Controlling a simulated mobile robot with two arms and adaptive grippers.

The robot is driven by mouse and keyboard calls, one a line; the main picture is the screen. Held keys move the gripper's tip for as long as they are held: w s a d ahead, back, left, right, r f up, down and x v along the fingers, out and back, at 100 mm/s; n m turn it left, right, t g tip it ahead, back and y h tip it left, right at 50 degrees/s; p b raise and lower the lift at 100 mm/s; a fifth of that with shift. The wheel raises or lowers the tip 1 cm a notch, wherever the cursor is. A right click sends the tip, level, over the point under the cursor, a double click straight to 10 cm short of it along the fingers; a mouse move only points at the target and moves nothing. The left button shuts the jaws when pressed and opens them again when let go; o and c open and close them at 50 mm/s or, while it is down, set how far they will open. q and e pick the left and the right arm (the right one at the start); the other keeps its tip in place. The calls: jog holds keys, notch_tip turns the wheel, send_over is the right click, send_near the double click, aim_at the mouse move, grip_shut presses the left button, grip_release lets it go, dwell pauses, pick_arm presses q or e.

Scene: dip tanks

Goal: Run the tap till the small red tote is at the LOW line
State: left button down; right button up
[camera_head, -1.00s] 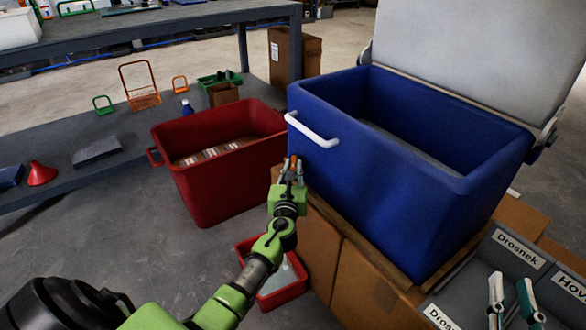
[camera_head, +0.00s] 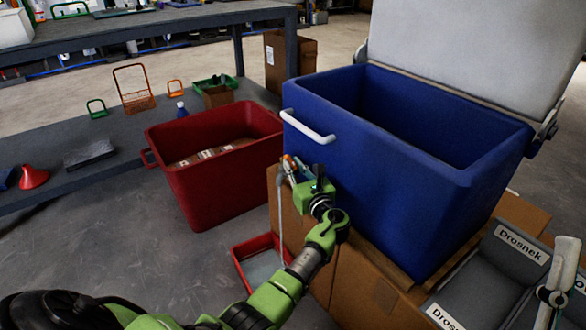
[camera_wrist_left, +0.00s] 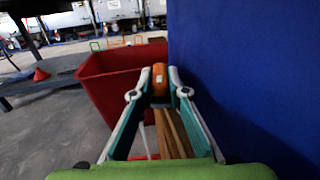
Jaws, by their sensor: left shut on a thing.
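The small red tote (camera_head: 240,268) sits on the floor below the blue tank (camera_head: 390,170), partly hidden behind my left arm. Something pale grey shows in it; no LOW line can be made out. My left gripper (camera_head: 292,168) is shut on the orange tap handle (camera_wrist_left: 158,76) at the blue tank's near left wall, under the white grab bar. A thin pale stream (camera_head: 281,215) runs down from there toward the tote. It also shows in the left wrist view (camera_wrist_left: 147,142). My right gripper (camera_head: 562,270) is partly in view at the right edge.
A large red tote (camera_head: 215,185) with packages stands left of the tank. Cardboard boxes (camera_head: 365,300) hold the tank up. Grey bins labelled Drosnek (camera_head: 475,280) are at lower right. A low grey shelf (camera_head: 60,185) carries small items. The floor at left is clear.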

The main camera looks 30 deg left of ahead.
pick_arm(q)
jog(key=c, duration=2)
grip_release()
jog(key=shift+a, duration=0.1)
jog(key=shift+o, duration=0.2)
jog(key=v, duration=1.2)
